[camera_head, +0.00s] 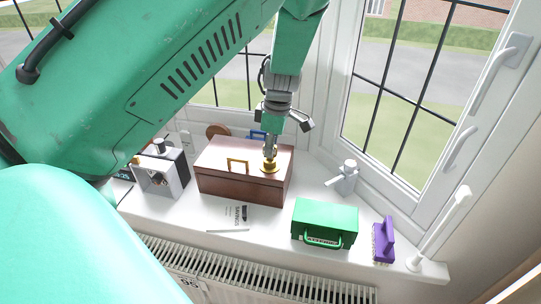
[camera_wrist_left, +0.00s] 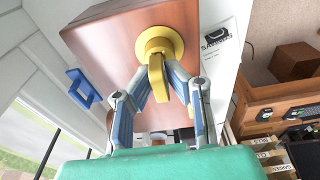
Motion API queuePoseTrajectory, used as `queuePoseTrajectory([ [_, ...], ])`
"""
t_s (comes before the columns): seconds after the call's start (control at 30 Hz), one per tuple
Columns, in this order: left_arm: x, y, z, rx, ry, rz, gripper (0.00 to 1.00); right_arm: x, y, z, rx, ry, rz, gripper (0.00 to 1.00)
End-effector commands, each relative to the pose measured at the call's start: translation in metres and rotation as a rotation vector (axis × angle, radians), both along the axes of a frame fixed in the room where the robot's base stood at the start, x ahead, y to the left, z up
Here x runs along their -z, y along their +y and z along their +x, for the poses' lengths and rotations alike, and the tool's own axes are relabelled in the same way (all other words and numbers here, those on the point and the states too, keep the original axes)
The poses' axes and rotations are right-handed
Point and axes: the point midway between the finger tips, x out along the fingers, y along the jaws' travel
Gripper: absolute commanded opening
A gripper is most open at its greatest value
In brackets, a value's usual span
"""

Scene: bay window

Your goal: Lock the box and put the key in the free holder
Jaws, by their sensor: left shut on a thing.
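A brown box (camera_head: 222,178) with a closed lid stands on the white sill, a yellow handle (camera_head: 238,163) on its near side. A round gold lock plate (camera_head: 269,168) is on its top at the right. My left gripper (camera_head: 270,152) points down at this plate. In the left wrist view, my left gripper (camera_wrist_left: 160,92) is shut on a yellow key (camera_wrist_left: 157,72), which stands at the centre of the gold plate (camera_wrist_left: 160,43). I cannot tell how far the key is turned. I cannot tell which thing is the free holder. My right gripper is not in view.
A green case (camera_head: 325,219) and a purple brush-like thing (camera_head: 384,238) stand at the right of the sill. A booklet (camera_head: 234,217) lies in front of the box. A grey-white device (camera_head: 160,175) stands at the left, a blue frame (camera_wrist_left: 83,89) behind the box.

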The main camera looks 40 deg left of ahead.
Motion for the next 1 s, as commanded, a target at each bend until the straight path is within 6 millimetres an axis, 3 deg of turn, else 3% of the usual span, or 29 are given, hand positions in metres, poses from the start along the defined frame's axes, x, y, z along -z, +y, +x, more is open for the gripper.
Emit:
queuePoseTrajectory([
  [1.0, -0.033, 0.0, 0.0, 0.0, 0.0, 0.0, 0.0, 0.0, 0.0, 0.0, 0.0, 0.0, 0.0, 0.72],
])
